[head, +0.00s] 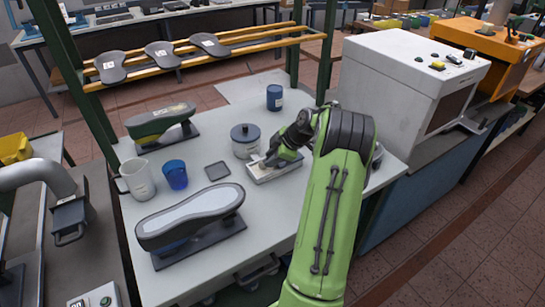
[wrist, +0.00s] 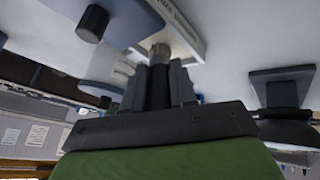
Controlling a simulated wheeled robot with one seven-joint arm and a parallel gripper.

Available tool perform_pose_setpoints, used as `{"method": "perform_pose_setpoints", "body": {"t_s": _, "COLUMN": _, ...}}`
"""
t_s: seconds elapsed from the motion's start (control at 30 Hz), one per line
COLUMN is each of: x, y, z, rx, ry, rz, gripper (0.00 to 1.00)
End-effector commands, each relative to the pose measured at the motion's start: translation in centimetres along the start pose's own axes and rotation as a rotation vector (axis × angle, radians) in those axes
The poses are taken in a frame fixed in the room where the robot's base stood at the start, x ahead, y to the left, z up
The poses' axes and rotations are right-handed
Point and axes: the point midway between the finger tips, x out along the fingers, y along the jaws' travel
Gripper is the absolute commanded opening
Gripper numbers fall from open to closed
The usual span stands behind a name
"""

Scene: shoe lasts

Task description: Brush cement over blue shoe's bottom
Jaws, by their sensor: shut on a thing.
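The blue shoe (head: 190,217) appears to be the dark one at the front left of the table. It lies bottom up on a dark stand, its pale grey sole facing up. My gripper (head: 268,160) is at the shallow white tray, right of the shoe and apart from it. In the wrist view my gripper (wrist: 160,88) is shut on a dark handle with a metal collar (wrist: 160,49), seemingly the brush. Its bristles are hidden. The white tray (head: 287,173) also shows in the wrist view (wrist: 184,22). A lidded grey pot (head: 244,148) stands just behind-left of my gripper.
A green shoe (head: 160,124) rests on a stand at the back left. A blue jar (head: 274,98) is at the back. A large white machine (head: 400,75) borders the right.

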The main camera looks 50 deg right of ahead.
Motion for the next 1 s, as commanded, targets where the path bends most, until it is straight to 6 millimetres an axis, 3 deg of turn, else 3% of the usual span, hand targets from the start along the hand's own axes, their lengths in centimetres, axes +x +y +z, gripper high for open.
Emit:
{"method": "perform_pose_setpoints", "body": {"t_s": 0.23, "x": -0.3, "y": 0.0, "z": -0.1, "rx": 0.003, "ry": -0.001, "rz": -0.004, "gripper": 0.0}}
{"method": "perform_pose_setpoints", "body": {"t_s": 1.0, "x": -5.9, "y": 2.1, "z": -3.5, "rx": 0.001, "ry": -0.001, "rz": -0.001, "gripper": 0.0}}
